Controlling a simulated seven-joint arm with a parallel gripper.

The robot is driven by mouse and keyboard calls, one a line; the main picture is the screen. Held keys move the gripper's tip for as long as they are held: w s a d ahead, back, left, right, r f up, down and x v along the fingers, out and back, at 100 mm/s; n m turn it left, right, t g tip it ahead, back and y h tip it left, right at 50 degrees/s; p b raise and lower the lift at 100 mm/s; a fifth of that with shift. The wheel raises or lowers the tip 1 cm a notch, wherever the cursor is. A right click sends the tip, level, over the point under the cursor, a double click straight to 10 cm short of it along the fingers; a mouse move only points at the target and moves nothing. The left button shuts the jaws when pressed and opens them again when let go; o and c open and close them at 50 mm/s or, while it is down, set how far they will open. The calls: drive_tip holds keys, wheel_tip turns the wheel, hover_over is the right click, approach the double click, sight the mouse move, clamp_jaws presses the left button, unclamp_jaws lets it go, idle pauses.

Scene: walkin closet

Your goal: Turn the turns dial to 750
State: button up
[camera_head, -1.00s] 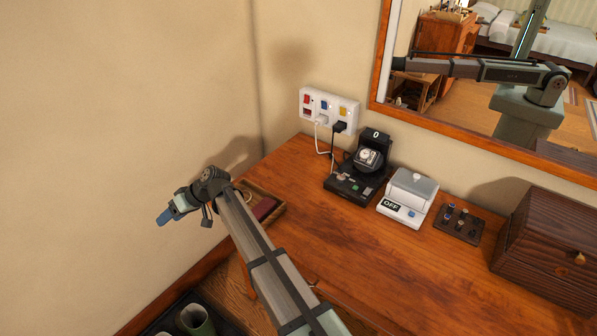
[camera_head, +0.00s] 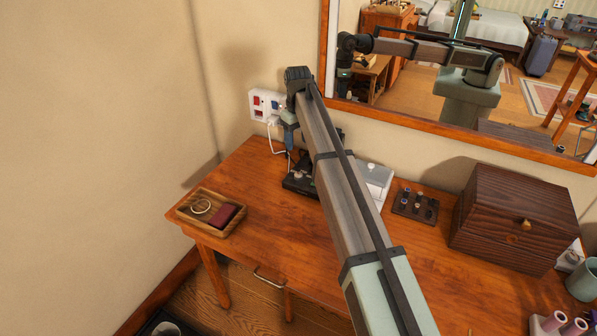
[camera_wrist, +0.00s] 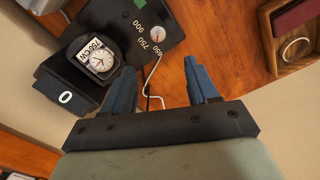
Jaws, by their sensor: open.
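The watch winder (camera_head: 298,184), a black unit, stands on the desk by the wall, partly hidden by my arm. The dial's exact pointer direction is too small to read.
A wooden tray (camera_head: 183,211) with a ring and dark red item lies at the desk's left. A wall socket panel (camera_head: 257,105) with cords is behind the winder. A white box (camera_head: 375,181), a dark rack (camera_head: 414,207) and a wooden chest (camera_head: 520,215) stand to the right.

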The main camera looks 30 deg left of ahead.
sight(299, 174)
drive_tip(key=f, duration=1.3)
drive_tip(key=shift+w+d+f, duration=0.1)
drive_tip(key=shift+d+f, duration=0.1)
drive_tip(key=shift+f, duration=0.15)
drive_tip(key=c, duration=1)
